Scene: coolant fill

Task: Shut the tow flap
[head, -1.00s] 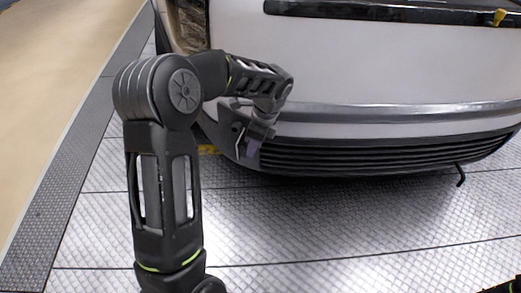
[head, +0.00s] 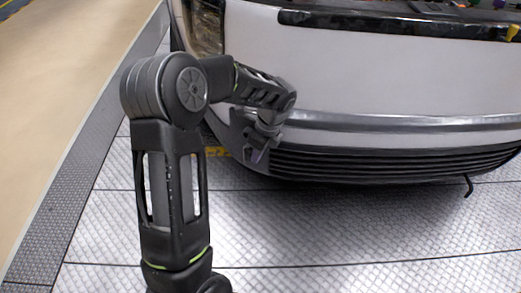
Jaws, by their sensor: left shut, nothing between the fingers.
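My left gripper (head: 256,154) points down at the left corner of the car's front bumper (head: 400,140). Its fingers are shut with nothing between them, and they are small and dark in the picture. A dark patch of the bumper corner lies right beside and behind the gripper. The tow flap cannot be made out clearly there, and my wrist covers part of that area. I cannot tell whether the flap is open or whether the fingers touch it. My right gripper is not in view.
The car's white front panel (head: 370,65) rises above the silver bumper strip (head: 400,122). A dark lower grille (head: 390,163) runs along the bottom. A thin dark hook (head: 469,187) hangs at the right. The metal plate floor (head: 330,225) before the car is clear.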

